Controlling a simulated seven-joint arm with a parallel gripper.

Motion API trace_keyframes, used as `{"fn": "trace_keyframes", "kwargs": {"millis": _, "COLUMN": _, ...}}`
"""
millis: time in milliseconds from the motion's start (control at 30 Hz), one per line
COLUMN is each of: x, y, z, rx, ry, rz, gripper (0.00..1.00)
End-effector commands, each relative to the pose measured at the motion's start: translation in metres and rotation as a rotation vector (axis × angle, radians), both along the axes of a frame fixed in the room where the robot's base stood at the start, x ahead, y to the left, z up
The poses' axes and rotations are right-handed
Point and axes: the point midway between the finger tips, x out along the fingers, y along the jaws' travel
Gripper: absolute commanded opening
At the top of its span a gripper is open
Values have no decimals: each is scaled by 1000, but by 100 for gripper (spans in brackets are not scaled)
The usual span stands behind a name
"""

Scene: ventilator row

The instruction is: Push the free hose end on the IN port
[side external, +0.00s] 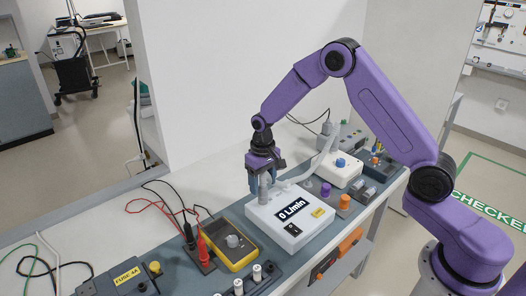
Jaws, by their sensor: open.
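A white flow meter box (290,220) with a dark display reading "0 L/min" and a small yellow label sits on the bench mat. A pale grey hose (318,163) runs from near the white unit with a blue knob towards the box's back edge. My gripper (263,186) points down over the box's back left corner, with its blue fingers open. A grey upright piece (265,190) stands between or just behind the fingers. I cannot tell whether it is the hose end or a port. The IN marking is not readable here.
A white unit with a blue knob (341,163) stands behind, with purple (326,189) and orange (344,201) knobs in front of it. A yellow multimeter (230,242) with red and black leads lies left. A fuse block (128,277) is at front left.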

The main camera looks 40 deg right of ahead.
Motion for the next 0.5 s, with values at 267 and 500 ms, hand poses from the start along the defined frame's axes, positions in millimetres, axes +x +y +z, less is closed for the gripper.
{"fn": "trace_keyframes", "kwargs": {"millis": 267, "x": 1, "y": 0, "z": 62, "rx": 1, "ry": -5, "rz": 0, "gripper": 64}}
{"fn": "trace_keyframes", "kwargs": {"millis": 500, "x": 0, "y": 0, "z": 106, "rx": 1, "ry": -3, "rz": -1, "gripper": 64}}
